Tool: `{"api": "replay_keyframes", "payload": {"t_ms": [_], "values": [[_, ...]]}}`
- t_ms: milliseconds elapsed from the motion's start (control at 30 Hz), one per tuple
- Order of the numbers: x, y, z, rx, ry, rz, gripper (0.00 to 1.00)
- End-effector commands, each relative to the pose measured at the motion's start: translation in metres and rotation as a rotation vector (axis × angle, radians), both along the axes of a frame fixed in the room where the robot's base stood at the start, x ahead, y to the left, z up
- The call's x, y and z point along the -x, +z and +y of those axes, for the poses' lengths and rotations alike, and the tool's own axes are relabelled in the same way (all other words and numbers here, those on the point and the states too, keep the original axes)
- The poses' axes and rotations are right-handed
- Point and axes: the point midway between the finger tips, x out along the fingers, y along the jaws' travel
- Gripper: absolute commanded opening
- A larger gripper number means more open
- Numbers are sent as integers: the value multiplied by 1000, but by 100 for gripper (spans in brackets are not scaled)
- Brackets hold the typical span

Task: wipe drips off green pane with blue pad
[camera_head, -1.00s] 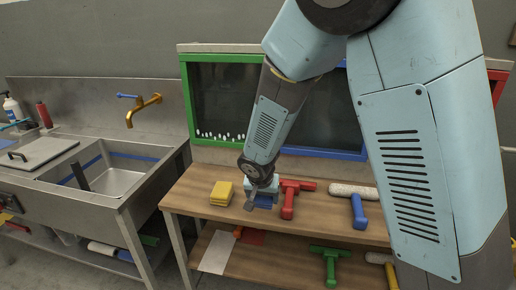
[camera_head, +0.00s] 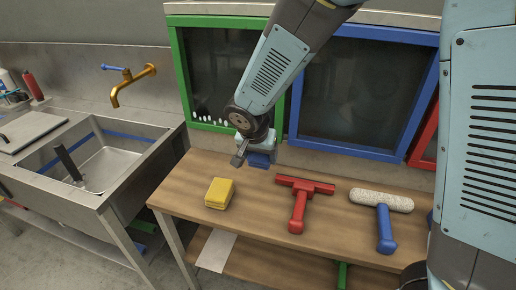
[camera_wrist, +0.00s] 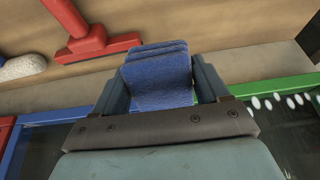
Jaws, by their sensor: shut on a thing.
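The green-framed pane (camera_head: 177,70) stands upright behind the bench at centre left. White drips (camera_head: 208,119) sit in a row along its lower edge; the arm hides part of its right side. In the wrist view the drips (camera_wrist: 277,101) show at right beside the green frame (camera_wrist: 275,86). My gripper (camera_head: 258,158) is shut on the blue pad (camera_head: 261,160), held above the bench's back part and just in front of the pane's lower right. The wrist view shows the pad (camera_wrist: 158,80) between both fingers.
A yellow sponge (camera_head: 219,193), a red squeegee (camera_head: 299,203) and a blue-handled roller (camera_head: 383,215) lie on the wooden bench (camera_head: 262,217). A blue-framed pane (camera_head: 352,88) adjoins at right. A steel sink (camera_head: 100,165) with a brass tap (camera_head: 130,85) stands left.

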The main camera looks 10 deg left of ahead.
Motion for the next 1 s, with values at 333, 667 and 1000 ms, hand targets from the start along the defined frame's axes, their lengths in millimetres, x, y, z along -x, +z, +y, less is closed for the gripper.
{"api": "replay_keyframes", "payload": {"t_ms": [333,667,1000], "values": [[-18,0,7,-2,19,0,45],[-41,0,8,-1,25,0,45],[-45,0,8,-1,27,0,45]]}}
